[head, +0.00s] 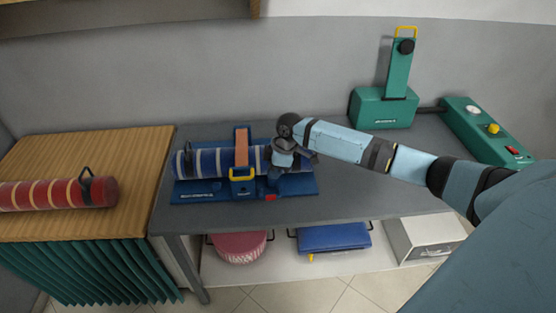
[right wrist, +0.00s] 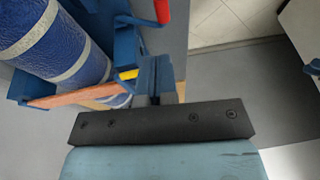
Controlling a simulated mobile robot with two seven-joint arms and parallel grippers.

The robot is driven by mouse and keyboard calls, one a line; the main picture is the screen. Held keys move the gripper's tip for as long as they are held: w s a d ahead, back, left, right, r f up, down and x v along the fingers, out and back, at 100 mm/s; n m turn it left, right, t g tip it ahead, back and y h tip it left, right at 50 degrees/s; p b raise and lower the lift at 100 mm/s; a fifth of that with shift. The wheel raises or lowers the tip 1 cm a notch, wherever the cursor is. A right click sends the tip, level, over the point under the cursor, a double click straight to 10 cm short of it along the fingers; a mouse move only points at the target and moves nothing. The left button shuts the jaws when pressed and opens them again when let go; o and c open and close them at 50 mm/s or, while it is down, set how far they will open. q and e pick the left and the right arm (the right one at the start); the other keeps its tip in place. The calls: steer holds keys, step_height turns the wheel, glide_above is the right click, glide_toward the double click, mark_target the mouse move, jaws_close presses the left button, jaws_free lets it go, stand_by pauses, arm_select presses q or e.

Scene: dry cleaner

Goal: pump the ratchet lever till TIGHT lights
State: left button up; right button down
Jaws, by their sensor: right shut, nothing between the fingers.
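A blue roll with pale stripes (head: 208,162) lies in a blue cradle (head: 308,186) on the grey bench. An orange strap (head: 242,144) crosses over the roll, with a yellow handle (head: 242,177) at its front. A small red part (head: 271,197) shows at the cradle's front; in the right wrist view a red tip (right wrist: 162,10) shows near the top. My right gripper (head: 274,182) points down at the cradle's front, right of the strap. It is shut and empty; in the right wrist view its fingers (right wrist: 156,78) are together beside the yellow handle (right wrist: 128,74). I cannot make out a TIGHT light. My left gripper is out of view.
A red striped roll (head: 60,194) lies on the wooden table (head: 85,150) at left. A green upright device (head: 385,107) and a green box with buttons (head: 488,134) stand at the bench's back right. Bins sit on the shelf below.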

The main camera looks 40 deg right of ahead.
mark_target(270, 197)
steer(key=x, duration=0.4)
steer(key=s+x, duration=0.1)
steer(key=x, duration=0.1)
steer(key=shift+d+f+p, duration=0.3)
steer(key=shift+f+p, duration=0.05)
steer(key=shift+f, duration=0.1)
steer(key=shift+s+a+f+t, duration=0.15)
steer(key=shift+s+f+t, duration=0.1)
steer(key=shift+t, duration=0.15)
steer(key=shift+s+a+p, duration=0.1)
steer(key=shift+p, duration=0.2)
steer(key=shift+s+a+f+t+h+p, duration=0.2)
steer(key=shift+s+f+t+h+p, duration=0.15)
steer(key=shift+f+t+h, duration=0.15)
steer(key=shift+s+a+f+n+t+h+p, duration=0.2)
steer(key=shift+s+f+n+t+h+p, duration=0.2)
steer(key=shift+t, duration=0.2)
steer(key=shift+s+a+f+t+h, duration=0.1)
steer(key=shift+s+f+t+h, duration=0.1)
steer(key=shift+f+t, duration=0.25)
steer(key=shift+s+a+f+t+h, duration=0.1)
steer(key=shift+f+t+h, duration=0.1)
steer(key=shift+f+t, duration=0.2)
steer(key=shift+f, duration=0.3)
